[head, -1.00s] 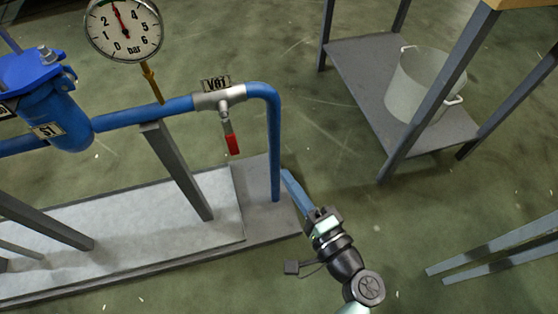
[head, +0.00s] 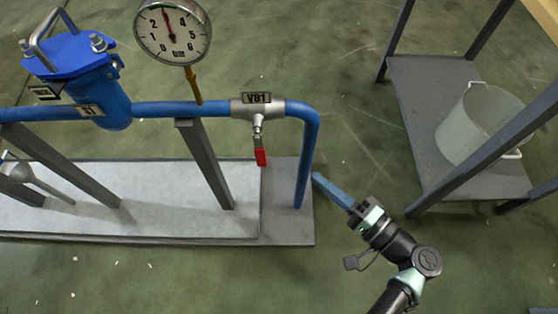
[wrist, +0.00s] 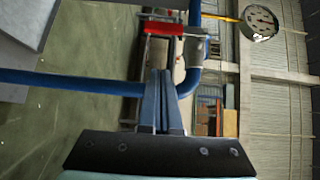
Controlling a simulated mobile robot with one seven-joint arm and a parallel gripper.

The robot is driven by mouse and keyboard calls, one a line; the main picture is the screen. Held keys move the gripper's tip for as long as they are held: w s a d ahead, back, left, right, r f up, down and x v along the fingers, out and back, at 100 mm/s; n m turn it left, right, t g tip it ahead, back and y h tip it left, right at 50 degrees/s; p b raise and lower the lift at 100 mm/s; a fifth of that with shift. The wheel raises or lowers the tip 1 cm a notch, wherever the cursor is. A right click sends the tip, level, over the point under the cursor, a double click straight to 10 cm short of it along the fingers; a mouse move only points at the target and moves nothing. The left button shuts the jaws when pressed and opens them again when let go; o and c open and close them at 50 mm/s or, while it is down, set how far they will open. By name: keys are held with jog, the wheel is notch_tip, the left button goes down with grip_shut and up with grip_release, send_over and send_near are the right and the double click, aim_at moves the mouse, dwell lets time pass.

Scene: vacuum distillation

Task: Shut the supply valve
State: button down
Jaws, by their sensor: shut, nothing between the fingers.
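The supply valve, labelled V81 (head: 256,106), sits in the horizontal blue pipe just before the bend. Its red lever (head: 260,156) hangs down, across the pipe. My gripper (head: 317,178) is shut and empty, to the right of the descending blue pipe, and touches neither lever nor valve. In the wrist view, the closed blue fingers (wrist: 160,72) point toward the red lever (wrist: 172,28), which appears beyond their tips. The grey valve body (wrist: 195,48) shows beside the lever there.
A pressure gauge (head: 173,32) and a blue filter housing (head: 92,95) stand left of the valve. The descending pipe (head: 307,165) lies between my gripper and the lever. A shelf (head: 405,85) with a pot (head: 480,120) stands right. Floor between is clear.

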aim_at(260, 151)
jog(key=w+a+b, duration=0.2)
jog(key=w+a, duration=0.2)
jog(key=a, duration=0.4)
jog(key=shift+w+a+f, duration=0.15)
jog(key=shift+w+a, duration=0.05)
jog(key=shift+a, duration=0.05)
